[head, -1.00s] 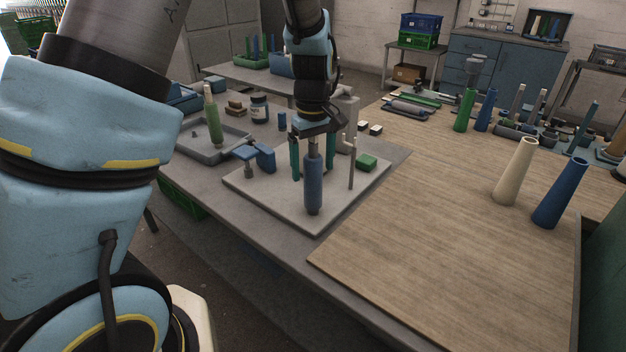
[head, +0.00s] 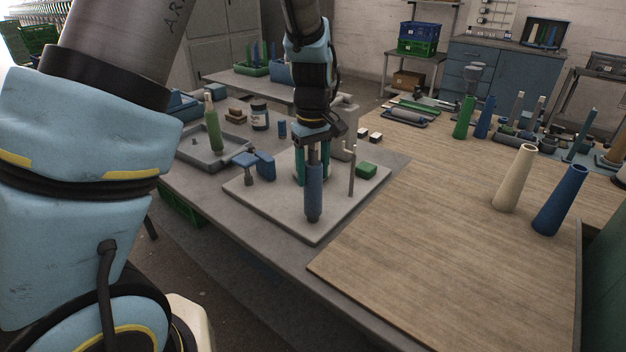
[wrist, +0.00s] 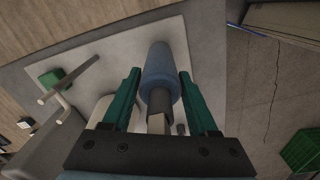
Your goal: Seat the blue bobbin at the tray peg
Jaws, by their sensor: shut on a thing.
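The blue bobbin (head: 314,192) is upright over the front of a pale square plate (head: 275,205). Its lower end is at or just above the plate; I cannot tell if it touches. My gripper (head: 313,175) points down and is shut on the blue bobbin, with the teal fingers at its upper part. In the wrist view the bobbin (wrist: 160,75) lies between the fingers (wrist: 160,100). A grey shallow tray (head: 200,160) is on the table to the left of the plate.
A thin post with a side arm (head: 351,172) and a green block (head: 367,170) are right of my gripper. Blue parts (head: 264,164) are to its left. A cream cone (head: 516,178) and a blue cone (head: 561,199) stand on the wooden top, whose front is clear.

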